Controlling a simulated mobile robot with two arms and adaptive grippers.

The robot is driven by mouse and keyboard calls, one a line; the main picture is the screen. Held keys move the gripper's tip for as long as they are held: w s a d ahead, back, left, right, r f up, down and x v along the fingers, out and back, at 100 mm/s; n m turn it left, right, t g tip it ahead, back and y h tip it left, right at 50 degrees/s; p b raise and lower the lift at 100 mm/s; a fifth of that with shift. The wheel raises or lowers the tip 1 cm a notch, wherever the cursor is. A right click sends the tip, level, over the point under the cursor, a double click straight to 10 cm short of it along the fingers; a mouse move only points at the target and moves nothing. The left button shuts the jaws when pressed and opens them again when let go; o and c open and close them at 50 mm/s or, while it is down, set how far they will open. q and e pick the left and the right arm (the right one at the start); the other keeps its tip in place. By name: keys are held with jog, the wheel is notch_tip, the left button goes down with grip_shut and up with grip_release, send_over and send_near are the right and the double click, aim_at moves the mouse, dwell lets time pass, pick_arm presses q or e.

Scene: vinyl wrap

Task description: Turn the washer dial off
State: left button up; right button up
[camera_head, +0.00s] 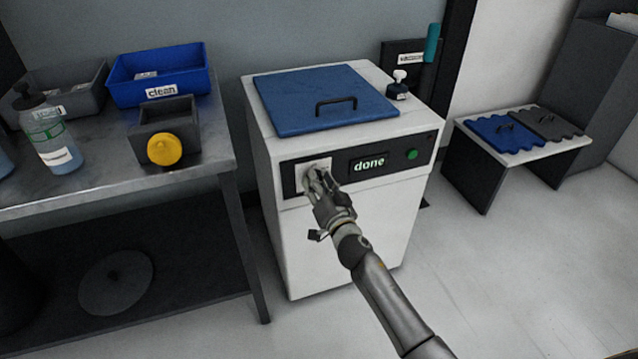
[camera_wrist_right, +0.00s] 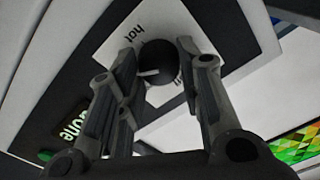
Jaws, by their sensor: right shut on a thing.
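The washer (camera_head: 345,235) is a white cabinet with a blue lid (camera_head: 320,98) and a dark front panel. A display (camera_head: 369,165) on the panel reads "done". My right gripper (camera_head: 318,182) is at the left end of the panel, in front of the dial's white plate, and hides most of it in the head view. In the right wrist view, the round black dial (camera_wrist_right: 160,62) with a pale pointer mark sits between the fingers of my right gripper (camera_wrist_right: 163,75), which is shut on it. The plate shows the word "hot"; another label is partly covered. My left gripper is out of view.
A green button (camera_head: 411,154) is right of the display. A small dark bottle (camera_head: 398,88) stands on the washer's top right corner. A metal table (camera_head: 215,165) at left holds a blue bin (camera_head: 160,75) labelled "clean", a grey box with a yellow knob, and a spray bottle.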

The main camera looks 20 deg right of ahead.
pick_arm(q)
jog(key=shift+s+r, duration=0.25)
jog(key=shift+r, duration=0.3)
pick_arm(e)
jog(key=n, duration=2.3)
jog(key=shift+a+f+n, duration=0.2)
jog(key=shift+a+n, duration=0.05)
jog(key=shift+n, duration=0.15)
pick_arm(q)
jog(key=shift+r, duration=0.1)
pick_arm(e)
jog(key=o, duration=1)
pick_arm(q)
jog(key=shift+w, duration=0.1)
pick_arm(e)
jog(key=shift+s, duration=0.1)
